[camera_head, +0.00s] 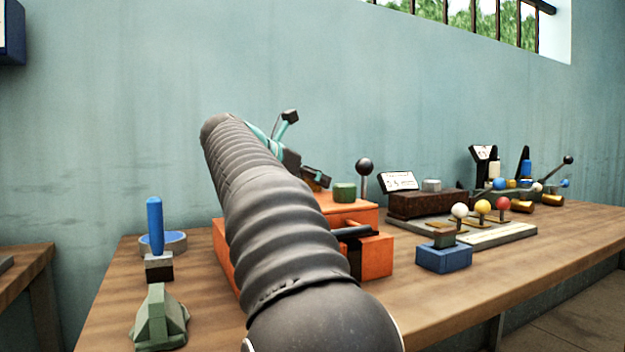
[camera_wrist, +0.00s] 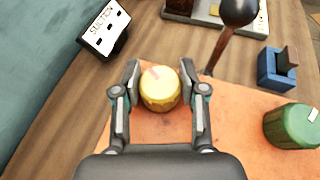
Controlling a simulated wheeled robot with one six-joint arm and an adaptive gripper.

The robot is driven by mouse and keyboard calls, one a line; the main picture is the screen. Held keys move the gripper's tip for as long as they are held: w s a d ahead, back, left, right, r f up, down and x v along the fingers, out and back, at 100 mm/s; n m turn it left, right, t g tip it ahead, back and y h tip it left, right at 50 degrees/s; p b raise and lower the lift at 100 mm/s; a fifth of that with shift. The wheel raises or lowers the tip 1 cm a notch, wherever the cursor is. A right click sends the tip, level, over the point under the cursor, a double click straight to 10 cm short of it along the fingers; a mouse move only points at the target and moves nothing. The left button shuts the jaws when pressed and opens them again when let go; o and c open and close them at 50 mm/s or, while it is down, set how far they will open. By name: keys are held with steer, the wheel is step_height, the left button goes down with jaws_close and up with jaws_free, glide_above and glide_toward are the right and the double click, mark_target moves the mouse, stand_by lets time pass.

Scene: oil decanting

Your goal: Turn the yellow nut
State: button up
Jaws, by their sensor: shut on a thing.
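The yellow nut (camera_wrist: 159,89) is a ribbed round knob with a pinkish-red mark on its top. It sits on the orange block (camera_wrist: 235,110) in the wrist view. My gripper (camera_wrist: 160,70) has one finger on each side of the nut and is shut on it. In the head view my gripper (camera_head: 316,178) is low over the orange block (camera_head: 378,258), at the back, and my arm hides much of the block. The nut cannot be made out clearly there.
A green nut (camera_head: 344,192) and a black ball-topped lever (camera_head: 364,166) stand close to my gripper on the orange block. A dark box with a sign (camera_head: 398,181) and a blue block (camera_head: 443,257) stand to the right. A blue-handled item (camera_head: 155,228) stands left.

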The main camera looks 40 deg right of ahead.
steer(key=shift+s+n+t, duration=0.1)
steer(key=shift+n+t, duration=0.8)
steer(key=shift+t, duration=0.3)
steer(key=shift+r+n+t+y+p, duration=0.25)
steer(key=shift+n+t+y+p, duration=0.5)
steer(key=shift+n+t, duration=0.4)
steer(key=n+t+y+p, duration=0.1)
steer(key=n+p, duration=0.1)
steer(key=p, duration=0.1)
steer(key=shift+r+t, duration=0.1)
steer(key=shift+t, duration=0.25)
steer(key=shift+n+t+y+p, duration=0.35)
steer(key=shift+n+t+p, duration=0.3)
steer(key=shift+p, duration=0.4)
steer(key=shift+f, duration=0.35)
steer(key=o, duration=1.2)
steer(key=shift+c, duration=0.2)
